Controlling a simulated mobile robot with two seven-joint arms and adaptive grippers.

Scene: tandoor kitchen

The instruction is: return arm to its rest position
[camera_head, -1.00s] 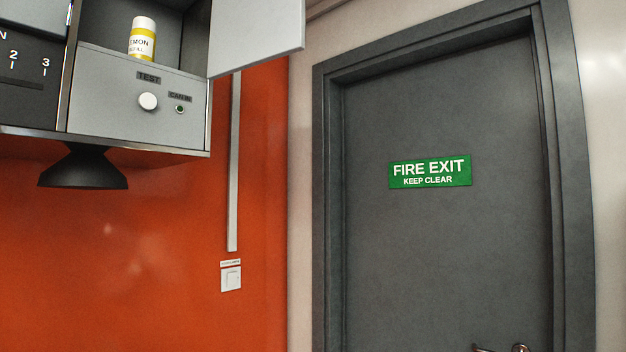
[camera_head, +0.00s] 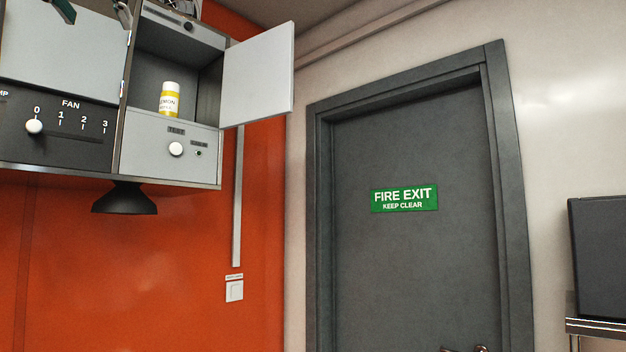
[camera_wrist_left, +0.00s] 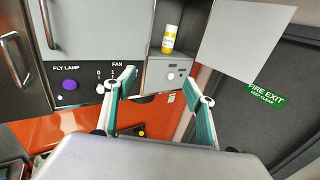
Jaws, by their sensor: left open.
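My left gripper shows at the top left of the head view (camera_head: 93,10), cut off by the frame edge. In the left wrist view its two green fingers (camera_wrist_left: 160,82) stand wide apart with nothing held between them. Ahead of it is a grey wall cabinet with an open compartment. A yellow bottle with a white cap and a lemon label (camera_head: 169,100) stands upright inside, apart from the fingers; it also shows in the left wrist view (camera_wrist_left: 169,40). My right gripper is in neither view.
The compartment's door (camera_head: 258,74) hangs open to the right. A panel with a fan knob (camera_head: 34,126) and a black cone-shaped fixture (camera_head: 124,199) are at the left. A grey fire exit door (camera_head: 410,270) is to the right. A dark screen-like object (camera_head: 600,258) stands at the right edge.

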